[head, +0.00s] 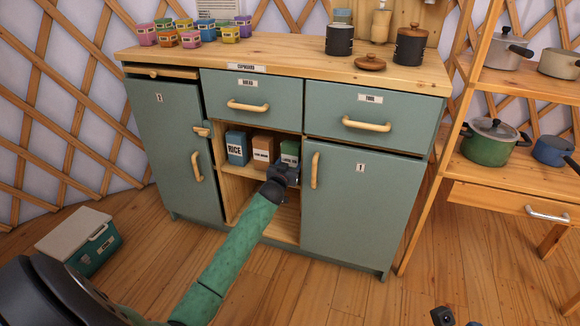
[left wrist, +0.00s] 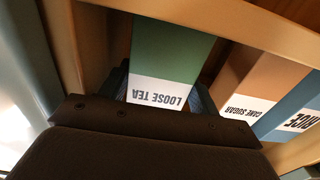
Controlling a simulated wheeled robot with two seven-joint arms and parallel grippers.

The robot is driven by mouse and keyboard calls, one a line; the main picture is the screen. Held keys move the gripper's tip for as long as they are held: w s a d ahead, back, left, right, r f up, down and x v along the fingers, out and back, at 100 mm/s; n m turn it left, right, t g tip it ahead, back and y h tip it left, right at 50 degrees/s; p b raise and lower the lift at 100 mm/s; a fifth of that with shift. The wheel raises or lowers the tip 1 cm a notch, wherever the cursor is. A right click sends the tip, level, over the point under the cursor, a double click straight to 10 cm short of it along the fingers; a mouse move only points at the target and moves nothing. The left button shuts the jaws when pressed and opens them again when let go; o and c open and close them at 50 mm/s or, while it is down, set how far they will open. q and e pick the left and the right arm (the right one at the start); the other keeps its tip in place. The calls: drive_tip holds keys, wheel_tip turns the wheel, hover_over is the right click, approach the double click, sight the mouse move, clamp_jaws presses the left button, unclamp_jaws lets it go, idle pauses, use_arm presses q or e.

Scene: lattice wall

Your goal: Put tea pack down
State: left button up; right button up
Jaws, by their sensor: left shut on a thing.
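The tea pack (head: 290,149) is a green box with a white band, at the right end of the cupboard's open middle shelf. In the left wrist view the pack (left wrist: 170,60) reads "LOOSE TEA", upside down in that picture. My left gripper (head: 284,173) reaches into the opening and is shut on the pack, with a finger at each side of it. The gripper hides the pack's lower part in the head view, so I cannot tell whether its base touches the shelf (head: 232,169). A small dark part at the bottom edge may be my right gripper, but it is unclear.
A brown cane sugar pack (head: 264,150) and a blue rice pack (head: 237,147) stand left of the tea. The right cupboard door (head: 360,205) is close beside my gripper. The shelf space below is empty. A green cooler box (head: 95,250) sits on the floor.

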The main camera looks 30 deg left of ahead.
use_arm(q)
drive_tip(key=shift+r, duration=0.1)
drive_tip(key=o, duration=0.8)
drive_tip(key=shift+c, duration=0.2)
